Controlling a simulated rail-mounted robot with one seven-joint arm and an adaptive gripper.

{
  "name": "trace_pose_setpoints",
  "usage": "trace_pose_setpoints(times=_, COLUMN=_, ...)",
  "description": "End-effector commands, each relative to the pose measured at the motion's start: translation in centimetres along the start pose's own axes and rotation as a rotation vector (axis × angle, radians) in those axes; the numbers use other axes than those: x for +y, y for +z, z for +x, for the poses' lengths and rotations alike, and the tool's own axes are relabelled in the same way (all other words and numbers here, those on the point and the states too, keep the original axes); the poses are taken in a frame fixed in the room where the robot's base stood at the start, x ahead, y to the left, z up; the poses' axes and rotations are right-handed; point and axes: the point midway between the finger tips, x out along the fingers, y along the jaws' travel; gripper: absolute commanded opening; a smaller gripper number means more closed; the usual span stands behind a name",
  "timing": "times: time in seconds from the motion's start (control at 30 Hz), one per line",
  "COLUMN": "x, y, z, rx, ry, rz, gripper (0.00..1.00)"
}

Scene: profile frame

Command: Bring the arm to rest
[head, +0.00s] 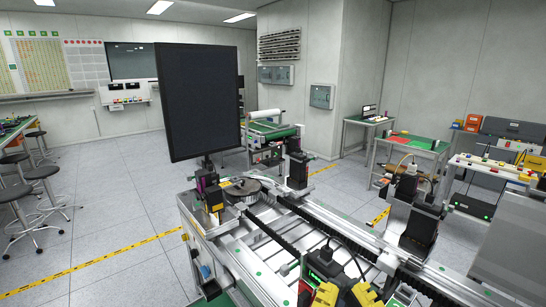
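I cannot make out my gripper or its fingertips in the head view. The profile frame (232,250) runs from the middle of the picture toward the lower right, with dark rails along it. A black unit with green and yellow parts (325,265) is at the near bottom edge, partly cut off. I cannot tell what it belongs to.
A large dark monitor (198,100) stands above the frame's left end, beside a round grey disc (243,187). Black upright units (297,168) stand along the frame. Stools (42,175) are at left. Work tables (410,150) stand at right.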

Motion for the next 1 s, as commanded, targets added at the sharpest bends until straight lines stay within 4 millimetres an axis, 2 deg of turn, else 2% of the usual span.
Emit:
trace_pose_setpoints(times=0.03, x=0.0, y=-3.9, z=1.5, rx=-0.002, ry=0.000, rz=0.001, gripper=0.00)
trace_pose_setpoints(times=0.4, x=0.1, y=-18.5, z=7.1, rx=-0.002, ry=0.000, rz=0.010, gripper=0.00)
trace_pose_setpoints(times=0.5, x=0.1, y=-20.9, z=8.0, rx=-0.002, ry=0.000, rz=0.012, gripper=0.00)
trace_pose_setpoints(times=0.63, x=0.1, y=-21.9, z=8.4, rx=-0.002, ry=0.000, rz=0.013, gripper=0.00)
trace_pose_setpoints(times=1.0, x=0.1, y=-21.6, z=8.2, rx=-0.001, ry=0.000, rz=0.013, gripper=0.00)
